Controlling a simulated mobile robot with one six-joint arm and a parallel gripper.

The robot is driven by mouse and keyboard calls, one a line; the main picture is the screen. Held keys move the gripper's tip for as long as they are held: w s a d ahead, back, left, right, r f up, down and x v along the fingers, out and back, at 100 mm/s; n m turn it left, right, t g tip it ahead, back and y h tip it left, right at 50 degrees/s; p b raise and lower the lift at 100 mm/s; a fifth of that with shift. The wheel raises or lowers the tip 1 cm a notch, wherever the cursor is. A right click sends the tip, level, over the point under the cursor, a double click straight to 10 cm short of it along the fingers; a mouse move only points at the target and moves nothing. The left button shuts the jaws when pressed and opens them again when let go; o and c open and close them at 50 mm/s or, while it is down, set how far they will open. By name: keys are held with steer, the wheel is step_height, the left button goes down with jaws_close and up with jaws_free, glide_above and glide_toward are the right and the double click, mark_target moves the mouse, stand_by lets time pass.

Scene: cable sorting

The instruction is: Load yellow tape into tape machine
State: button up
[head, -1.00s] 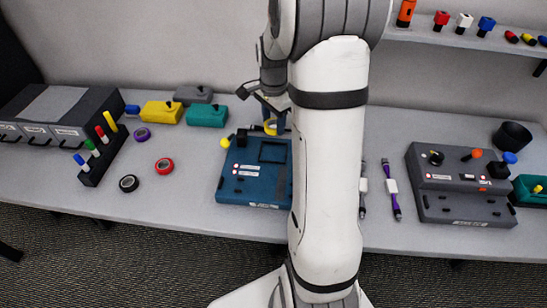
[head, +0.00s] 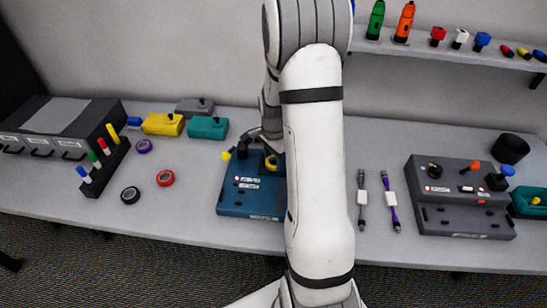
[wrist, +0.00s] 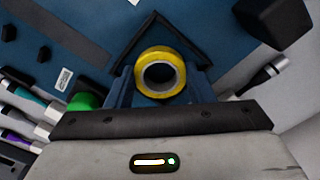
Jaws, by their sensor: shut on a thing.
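The yellow tape (wrist: 142,75) is a ring held between the blue fingers of my gripper (wrist: 159,82) in the wrist view. My gripper is shut on it. In the head view the yellow tape (head: 271,163) shows low over the back right part of the blue tape machine (head: 238,203), partly hidden by my arm. In the wrist view a dark angular outline on the blue tape machine (wrist: 100,45) lies behind the tape. I cannot tell whether the tape touches the machine.
Purple (head: 144,146), red (head: 165,178) and black (head: 130,195) tape rolls lie left of the machine. Yellow (head: 163,124) and teal (head: 207,128) boxes stand behind. Two cables (head: 391,203) and a grey control box (head: 462,218) are to the right.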

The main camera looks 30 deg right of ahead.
steer(key=shift+f, duration=0.2)
steer(key=o, duration=0.7)
steer(key=shift+r, duration=0.1)
step_height(320, 180, up, 12)
steer(key=s+a+r+n+t, duration=0.1)
steer(key=s+a+r+n, duration=0.1)
steer(key=s+a+n, duration=0.2)
steer(key=s+a+r+n+t, duration=0.1)
steer(key=s+a+r+n, duration=0.2)
steer(key=s, duration=0.6)
steer(key=s+a+r+n+t+b, duration=0.1)
steer(key=s+a+r+n, duration=0.2)
steer(key=s+a+n, duration=0.3)
steer(key=shift+s+a+r+n, duration=0.15)
steer(key=shift+a+n, duration=0.15)
steer(key=shift+n, duration=0.4)
steer(key=shift+s+a+f+n, duration=0.1)
steer(key=shift+a+n, duration=0.2)
steer(key=shift+n, duration=0.4)
steer(key=shift+r, duration=0.1)
